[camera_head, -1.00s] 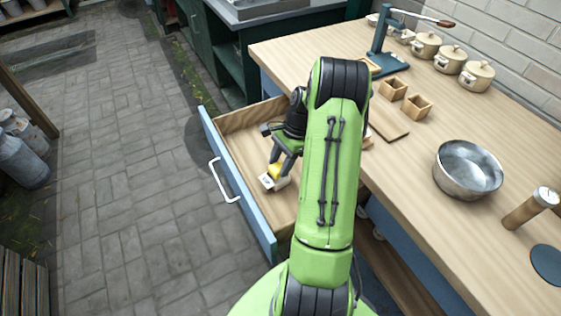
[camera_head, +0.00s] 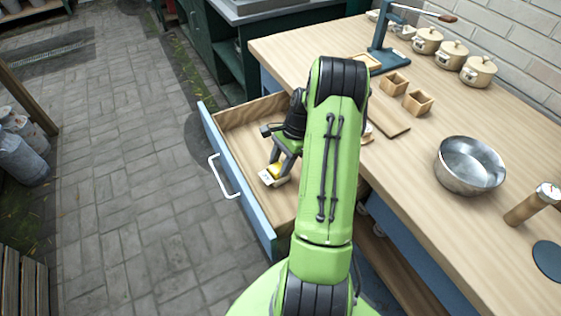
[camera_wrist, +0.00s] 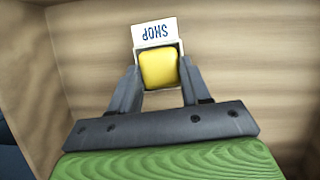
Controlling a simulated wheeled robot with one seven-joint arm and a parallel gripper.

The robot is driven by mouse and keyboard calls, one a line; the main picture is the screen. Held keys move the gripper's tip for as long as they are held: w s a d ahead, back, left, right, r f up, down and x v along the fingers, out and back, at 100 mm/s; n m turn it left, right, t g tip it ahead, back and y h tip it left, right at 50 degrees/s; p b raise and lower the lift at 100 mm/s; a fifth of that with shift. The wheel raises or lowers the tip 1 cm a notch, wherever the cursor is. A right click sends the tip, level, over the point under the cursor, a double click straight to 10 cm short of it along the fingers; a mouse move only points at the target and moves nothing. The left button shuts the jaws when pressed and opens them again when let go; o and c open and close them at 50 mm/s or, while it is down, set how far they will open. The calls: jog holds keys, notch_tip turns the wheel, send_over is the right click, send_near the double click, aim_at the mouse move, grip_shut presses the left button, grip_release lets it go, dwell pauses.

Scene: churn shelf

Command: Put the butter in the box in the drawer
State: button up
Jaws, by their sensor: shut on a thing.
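The butter (camera_wrist: 159,70) is a yellow block between my gripper's fingertips (camera_wrist: 160,82) in the wrist view. My gripper is shut on it. My arm hides the drawer's right part.
The wooden worktop (camera_head: 430,225) holds a metal bowl (camera_head: 469,165), two small wooden boxes (camera_head: 417,103), a flat board (camera_head: 388,122) and several cream pots (camera_head: 449,57). The drawer's blue front (camera_head: 238,185) has a white handle (camera_head: 222,177).

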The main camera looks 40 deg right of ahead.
jog(key=shift+r+p, duration=0.1)
jog(key=shift+p, duration=0.25)
dwell(0.4)
jog(key=o, duration=1.1)
jog(key=shift+o, duration=0.2)
jog(key=shift+c, duration=0.4)
jog(key=c, duration=0.3)
